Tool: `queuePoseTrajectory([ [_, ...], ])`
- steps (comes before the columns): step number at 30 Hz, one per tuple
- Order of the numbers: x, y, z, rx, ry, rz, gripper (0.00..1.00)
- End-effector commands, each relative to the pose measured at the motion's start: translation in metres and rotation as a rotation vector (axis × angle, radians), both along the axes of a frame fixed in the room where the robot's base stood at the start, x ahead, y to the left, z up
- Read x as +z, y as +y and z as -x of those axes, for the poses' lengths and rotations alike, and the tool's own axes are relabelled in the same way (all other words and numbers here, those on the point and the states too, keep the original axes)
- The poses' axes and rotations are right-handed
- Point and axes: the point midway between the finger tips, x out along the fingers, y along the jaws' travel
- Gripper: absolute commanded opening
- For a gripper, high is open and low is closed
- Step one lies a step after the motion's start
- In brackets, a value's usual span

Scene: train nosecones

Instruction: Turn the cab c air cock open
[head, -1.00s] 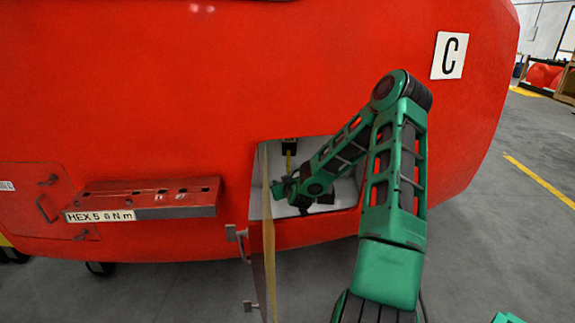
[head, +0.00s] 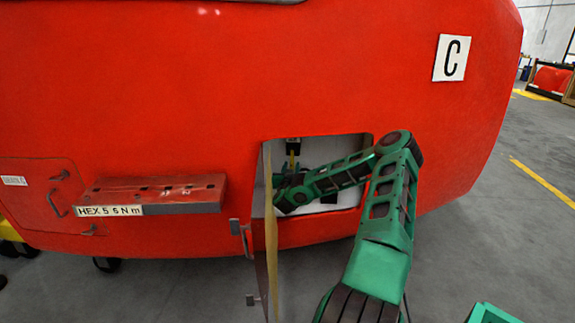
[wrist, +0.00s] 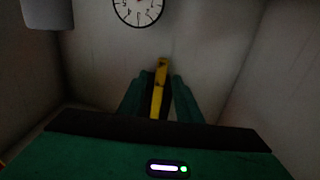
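The cab C air cock shows in the head view as a dark fitting (head: 293,146) with a yellow lever (head: 292,160), inside the open recess below the C plate. The lever seems to hang down, its lower end hidden by my gripper (head: 283,188). In the wrist view, the yellow lever (wrist: 158,90) stands between the two green fingers of my gripper (wrist: 159,92). The fingers look apart, with a gap on each side of the lever. Whether they touch it cannot be told.
The recess walls (wrist: 235,60) close in around my gripper. A round gauge (wrist: 138,8) is on the back wall. The open hatch door (head: 268,230) stands at the recess's left edge. A red ledge (head: 155,192) juts out further left.

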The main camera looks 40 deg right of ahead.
Motion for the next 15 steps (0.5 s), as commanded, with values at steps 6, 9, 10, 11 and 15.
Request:
queuePoseTrajectory([
  [6, 0.001, -0.026, -0.021, -0.002, -0.001, 0.002, 0.31],
  [9, 0.000, -0.034, -0.027, -0.002, -0.001, 0.001, 0.31],
  [10, 0.000, -0.036, -0.029, -0.001, -0.001, 0.001, 0.31],
  [11, 0.000, -0.038, -0.030, -0.001, -0.001, 0.001, 0.31],
  [15, 0.000, -0.042, -0.034, 0.000, 0.001, 0.001, 0.31],
])
